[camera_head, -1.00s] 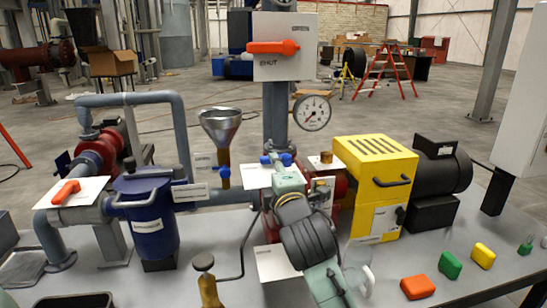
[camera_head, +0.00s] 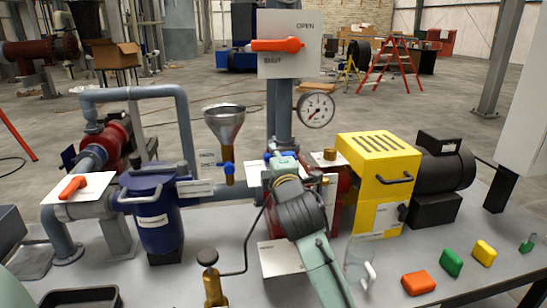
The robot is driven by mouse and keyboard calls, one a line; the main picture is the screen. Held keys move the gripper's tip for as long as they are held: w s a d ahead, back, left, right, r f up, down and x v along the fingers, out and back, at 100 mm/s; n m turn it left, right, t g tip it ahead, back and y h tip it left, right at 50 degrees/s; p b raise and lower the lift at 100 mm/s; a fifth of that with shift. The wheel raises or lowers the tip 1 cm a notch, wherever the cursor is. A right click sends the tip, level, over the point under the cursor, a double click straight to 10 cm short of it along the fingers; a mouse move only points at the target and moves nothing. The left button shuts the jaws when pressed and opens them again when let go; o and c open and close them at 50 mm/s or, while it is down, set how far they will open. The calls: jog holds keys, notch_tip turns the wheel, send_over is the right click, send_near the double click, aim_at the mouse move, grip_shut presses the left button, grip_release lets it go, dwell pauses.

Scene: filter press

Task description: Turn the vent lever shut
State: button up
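A small blue lever (camera_head: 267,157) shows at the centre, at the foot of the upright pipe, just left of my gripper (camera_head: 280,160). Its label is not readable, so I cannot be sure it is the vent lever. My gripper reaches to the small valve fittings there; its fingertips are hidden behind its own body and wrist. I cannot tell whether it touches the blue lever or is shut on it. A second blue lever (camera_head: 226,167) sits below the funnel (camera_head: 223,126). An orange lever (camera_head: 276,45) lies level on the white OPEN/SHUT plate (camera_head: 308,58).
Another orange lever (camera_head: 73,186) is on the left pipe. A blue strainer pot (camera_head: 151,210), a pressure gauge (camera_head: 315,109) and a yellow guard (camera_head: 379,170) surround the arm. A clear jug (camera_head: 358,262) stands close right of my arm. Coloured blocks lie at the right front.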

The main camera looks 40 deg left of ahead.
grip_shut()
